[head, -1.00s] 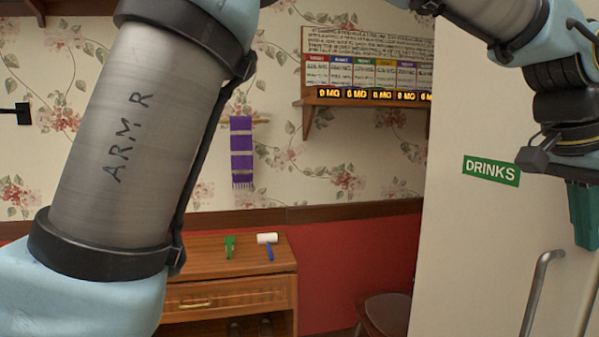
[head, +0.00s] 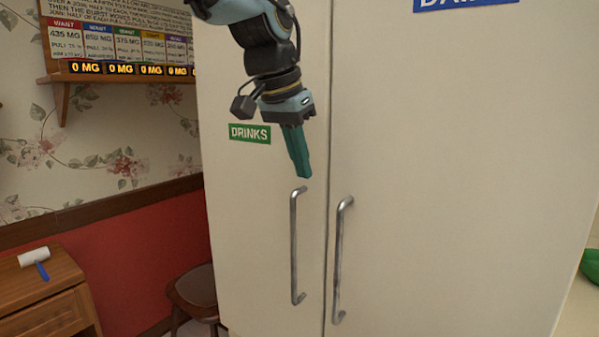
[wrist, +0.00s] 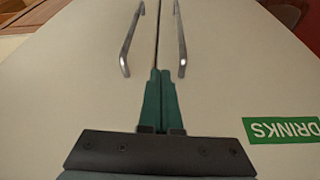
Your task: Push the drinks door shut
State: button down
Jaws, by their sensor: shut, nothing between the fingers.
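The drinks door (head: 262,200) is the left door of a tall cream cabinet, with a green DRINKS label (head: 250,133) and a metal bar handle (head: 294,245). A thin dark seam separates it from the right door (head: 450,200); I cannot tell if it is fully flush. My gripper (head: 303,175) has its green fingers together, pointing down in front of the drinks door above its handle. In the wrist view the fingertips (wrist: 158,73) overlap the seam between both handles, and the DRINKS label (wrist: 285,130) is upside down at right. Contact with the door is unclear.
The right door has its own bar handle (head: 340,260) and a cropped blue label (head: 465,4). A brown stool (head: 195,288) stands left of the cabinet. A wooden drawer unit (head: 45,300) with a lint roller (head: 34,258) is at lower left. A green object (head: 592,267) shows at the right edge.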

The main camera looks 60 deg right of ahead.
jog(key=b+v, duration=0.1)
jog(key=v, duration=0.7)
jog(key=shift+a+b, duration=0.2)
jog(key=shift+b, duration=0.1)
jog(key=shift+s+r, duration=0.1)
jog(key=w+a+f+n+t+y, duration=0.1)
jog(key=w+a+f+n, duration=0.2)
jog(key=w+a+f, duration=0.45)
jog(key=w+a+f+n+t, duration=0.1)
jog(key=w+a+f+n, duration=0.25)
jog(key=w, duration=0.65)
jog(key=w+a+f+n+y, duration=0.1)
jog(key=w+a+f+n, duration=0.1)
jog(key=w+a+f, duration=0.5)
jog(key=w+a+f+n+y, duration=0.1)
jog(key=w+a+f+n, duration=0.15)
jog(key=a, duration=0.55)
jog(key=w+a+f+n, duration=0.2)
jog(key=w+a+f, duration=0.15)
jog(key=a, duration=0.45)
jog(key=s+a+f+n, duration=0.2)
jog(key=a+f, duration=0.2)
jog(key=a, duration=0.4)
jog(key=s+a+f+n+y, duration=0.1)
jog(key=s+a+f+n, duration=0.2)
jog(key=a, duration=0.5)
jog(key=shift+a+f+n, duration=0.15)
jog(key=shift+f+n, duration=0.15)
jog(key=shift+f, duration=0.1)
